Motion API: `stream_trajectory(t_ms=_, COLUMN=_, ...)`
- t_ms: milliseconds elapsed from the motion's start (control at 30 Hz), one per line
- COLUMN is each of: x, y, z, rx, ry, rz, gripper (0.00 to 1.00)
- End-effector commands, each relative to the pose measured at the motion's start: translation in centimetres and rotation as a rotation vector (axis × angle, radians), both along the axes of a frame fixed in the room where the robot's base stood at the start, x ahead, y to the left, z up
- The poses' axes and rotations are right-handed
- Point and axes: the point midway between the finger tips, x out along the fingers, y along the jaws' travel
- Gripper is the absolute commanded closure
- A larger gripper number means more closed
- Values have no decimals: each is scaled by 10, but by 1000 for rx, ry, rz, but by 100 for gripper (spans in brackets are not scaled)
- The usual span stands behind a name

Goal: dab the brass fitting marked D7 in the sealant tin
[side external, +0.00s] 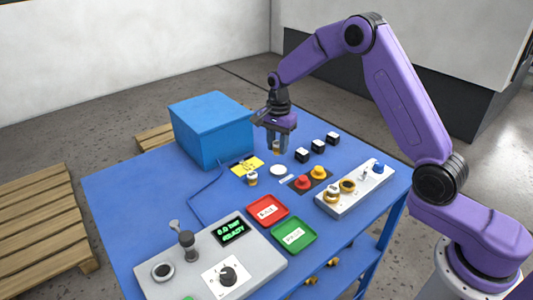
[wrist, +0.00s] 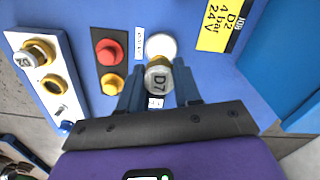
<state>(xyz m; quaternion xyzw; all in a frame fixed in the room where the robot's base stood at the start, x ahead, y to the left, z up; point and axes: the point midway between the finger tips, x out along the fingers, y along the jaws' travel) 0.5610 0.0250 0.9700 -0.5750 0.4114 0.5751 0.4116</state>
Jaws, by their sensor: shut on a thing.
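My gripper (side external: 277,148) is shut on the brass fitting marked D7 (wrist: 158,78), whose pale top and label face the wrist camera. In the side view the fitting (side external: 276,151) hangs upright below the fingers, apparently above the table. A round white disc, which looks like the sealant tin (side external: 278,170), sits on the blue table. In the wrist view the tin (wrist: 161,44) lies just beyond the fitting, which overlaps its near edge in the picture. Side view shows a gap between them.
A blue box (side external: 210,130) stands left of my gripper. A yellow card (side external: 247,166) and another fitting (side external: 252,179) are near the tin. A red and yellow button panel (side external: 311,179), several black blocks (side external: 318,146) and a pale block with fittings (side external: 356,187) are to the right. Red (side external: 267,210) and green (side external: 293,236) trays are in front.

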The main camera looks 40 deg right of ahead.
Motion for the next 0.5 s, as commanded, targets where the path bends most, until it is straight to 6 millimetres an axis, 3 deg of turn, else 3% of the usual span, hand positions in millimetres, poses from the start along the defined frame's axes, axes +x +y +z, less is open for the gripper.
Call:
stream_trajectory(t_ms=133, x=4, y=-12, z=-4, rx=0, ry=0, rz=0, gripper=91)
stream_trajectory(t_ms=500, x=4, y=-12, z=-34, rx=0, ry=2, rz=0, gripper=92)
